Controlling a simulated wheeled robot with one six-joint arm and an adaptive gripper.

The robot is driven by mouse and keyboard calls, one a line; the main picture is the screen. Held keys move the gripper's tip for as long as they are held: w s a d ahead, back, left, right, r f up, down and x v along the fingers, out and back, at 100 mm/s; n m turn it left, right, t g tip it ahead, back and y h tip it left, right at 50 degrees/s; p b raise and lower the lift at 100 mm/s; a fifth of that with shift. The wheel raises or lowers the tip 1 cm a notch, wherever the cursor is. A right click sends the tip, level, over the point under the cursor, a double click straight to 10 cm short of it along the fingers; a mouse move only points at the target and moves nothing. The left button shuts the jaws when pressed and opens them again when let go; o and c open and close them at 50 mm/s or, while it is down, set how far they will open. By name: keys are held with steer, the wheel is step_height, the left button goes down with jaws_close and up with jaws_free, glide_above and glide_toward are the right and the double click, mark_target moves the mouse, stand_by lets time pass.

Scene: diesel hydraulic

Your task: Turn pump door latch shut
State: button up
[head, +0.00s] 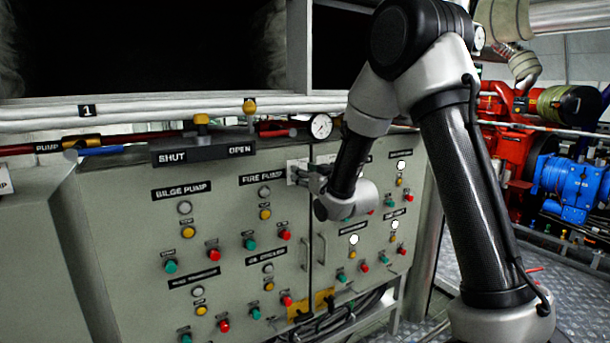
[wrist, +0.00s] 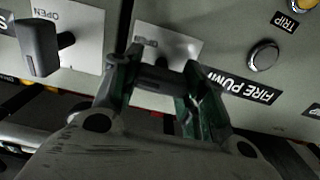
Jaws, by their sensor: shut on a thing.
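The pump door latch (wrist: 160,78) is a dark handle on a pale plate (wrist: 182,42) in the wrist view, beside the FIRE PUMP label. My gripper (wrist: 160,70) has its two fingers on either side of this handle and is shut on it. The fingers hide part of the handle, and the plate's lettering is too blurred to read. In the head view, my gripper (head: 306,174) is at the cabinet front by the door seam, right of the FIRE PUMP label (head: 262,178). It mostly covers the latch there.
A second dark handle (wrist: 38,47) on a plate marked OPEN stands close left of my gripper in the wrist view. The cabinet (head: 130,230) carries several buttons and lamps. A SHUT/OPEN bar (head: 203,151) and pressure gauge (head: 321,126) are above. Blue machinery (head: 568,187) is at right.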

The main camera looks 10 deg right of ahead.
steer(key=shift+n, duration=0.4)
steer(key=n, duration=0.4)
steer(key=shift+a, duration=0.1)
steer(key=n, duration=0.9)
steer(key=shift+s+a+f, duration=0.1)
steer(key=shift+f, duration=0.05)
steer(key=shift+f+n, duration=0.1)
steer(key=shift+n, duration=1.9)
steer(key=o, duration=1)
steer(key=shift+o, duration=0.2)
steer(key=shift+s, duration=0.1)
